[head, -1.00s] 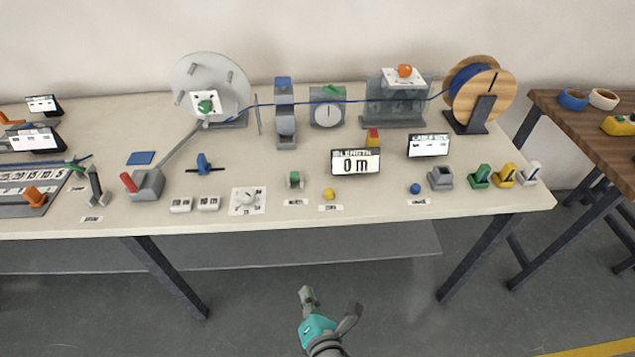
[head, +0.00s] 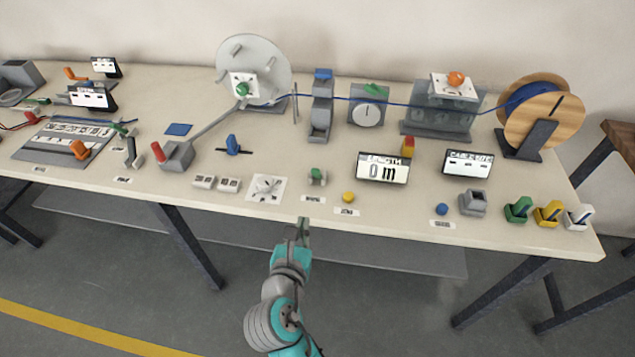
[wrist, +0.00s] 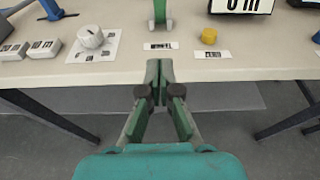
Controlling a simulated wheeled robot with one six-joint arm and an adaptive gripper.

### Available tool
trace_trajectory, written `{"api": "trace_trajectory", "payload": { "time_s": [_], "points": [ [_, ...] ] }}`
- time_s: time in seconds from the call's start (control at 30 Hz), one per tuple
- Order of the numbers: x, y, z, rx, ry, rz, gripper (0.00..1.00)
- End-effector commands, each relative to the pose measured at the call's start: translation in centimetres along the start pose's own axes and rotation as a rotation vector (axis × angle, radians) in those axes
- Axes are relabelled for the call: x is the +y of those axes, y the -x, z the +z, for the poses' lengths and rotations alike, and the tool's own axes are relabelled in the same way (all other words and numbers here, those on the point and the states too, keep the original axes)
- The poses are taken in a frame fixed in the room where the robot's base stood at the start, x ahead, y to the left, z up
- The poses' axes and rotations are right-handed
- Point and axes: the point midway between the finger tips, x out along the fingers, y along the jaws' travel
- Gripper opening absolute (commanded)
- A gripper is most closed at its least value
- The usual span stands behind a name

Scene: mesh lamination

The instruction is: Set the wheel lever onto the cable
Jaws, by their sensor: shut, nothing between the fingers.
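A small green lever (head: 317,174) in a grey mount stands near the table's front edge, behind a label too small to read; I take it as the wheel lever. Its lower part shows at the top of the wrist view (wrist: 160,14). The blue cable (head: 410,103) runs from the reel past a grey dial box (head: 367,112) with a green piece on top, toward the grey disc. My gripper (head: 303,222) is shut and empty, just in front of the table edge, below the green lever. Its closed fingertips (wrist: 159,66) point at the label.
A yellow button (head: 348,197) sits right of the lever, and a white dial knob plate (head: 266,188) sits left. The length display (head: 382,168) reads 0 m. A wooden cable reel (head: 545,120) stands at the right. The floor before the table is clear.

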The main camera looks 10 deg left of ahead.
Motion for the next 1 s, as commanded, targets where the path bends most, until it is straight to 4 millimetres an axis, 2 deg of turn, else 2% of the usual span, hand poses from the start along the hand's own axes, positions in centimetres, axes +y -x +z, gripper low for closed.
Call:
{"api": "trace_trajectory", "payload": {
  "time_s": [0.23,0.37,0.87,1.0],
  "points": [
    [-0.1,-0.3,0.0,0.000,-0.002,-0.001,0.00],
    [-0.1,-1.5,0.0,0.000,-0.003,-0.001,0.00],
    [-0.1,-10.5,0.1,0.001,-0.003,-0.001,0.00],
    [-0.1,-11.7,1.7,-0.001,-0.004,0.000,0.00]
  ]
}}
